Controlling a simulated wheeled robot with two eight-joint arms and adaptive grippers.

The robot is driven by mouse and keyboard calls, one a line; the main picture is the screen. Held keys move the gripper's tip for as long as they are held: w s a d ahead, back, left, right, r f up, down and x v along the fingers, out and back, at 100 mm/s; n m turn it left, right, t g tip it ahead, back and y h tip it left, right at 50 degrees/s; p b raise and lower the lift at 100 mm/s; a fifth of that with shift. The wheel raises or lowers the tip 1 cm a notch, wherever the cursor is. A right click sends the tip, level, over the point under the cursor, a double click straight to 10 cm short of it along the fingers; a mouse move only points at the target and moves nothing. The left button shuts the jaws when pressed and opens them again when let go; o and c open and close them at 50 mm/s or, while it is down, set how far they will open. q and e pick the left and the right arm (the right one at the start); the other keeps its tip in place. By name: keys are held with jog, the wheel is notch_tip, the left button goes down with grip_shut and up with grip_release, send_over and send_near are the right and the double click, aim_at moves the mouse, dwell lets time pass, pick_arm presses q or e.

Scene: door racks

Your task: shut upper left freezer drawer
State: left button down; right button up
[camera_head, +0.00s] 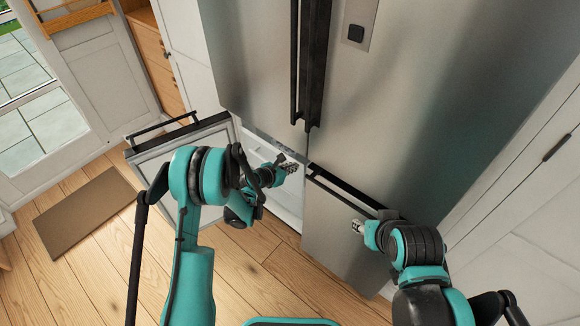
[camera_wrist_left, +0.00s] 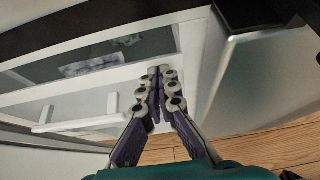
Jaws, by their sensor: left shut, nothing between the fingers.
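The lower left freezer door (camera_head: 181,137) stands swung open to the left. Behind it is the white freezer interior (camera_head: 284,205), partly hidden by my left arm. My left gripper (camera_head: 291,168) is shut and empty in front of that opening. In the left wrist view, its fingertips (camera_wrist_left: 160,76) meet in front of a white drawer front (camera_wrist_left: 130,82) with a dark see-through panel (camera_wrist_left: 115,52) and a white bar handle (camera_wrist_left: 75,124) below. How far the upper drawer sticks out, I cannot tell. My right gripper (camera_head: 357,226) is by the closed lower right door (camera_head: 333,222); its jaws are too small to read.
The tall steel upper fridge doors (camera_head: 255,60) are shut, with dark upright handles (camera_head: 307,70). A brown mat (camera_head: 85,212) lies on the wooden floor at left. White cabinets (camera_head: 540,220) stand on the right. The open door limits room on the left.

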pick_arm(q)
jog(key=w+d, duration=0.1)
jog(key=w, duration=0.1)
jog(key=w+d, duration=0.1)
jog(key=d, duration=0.1)
jog(key=shift+w, duration=0.4)
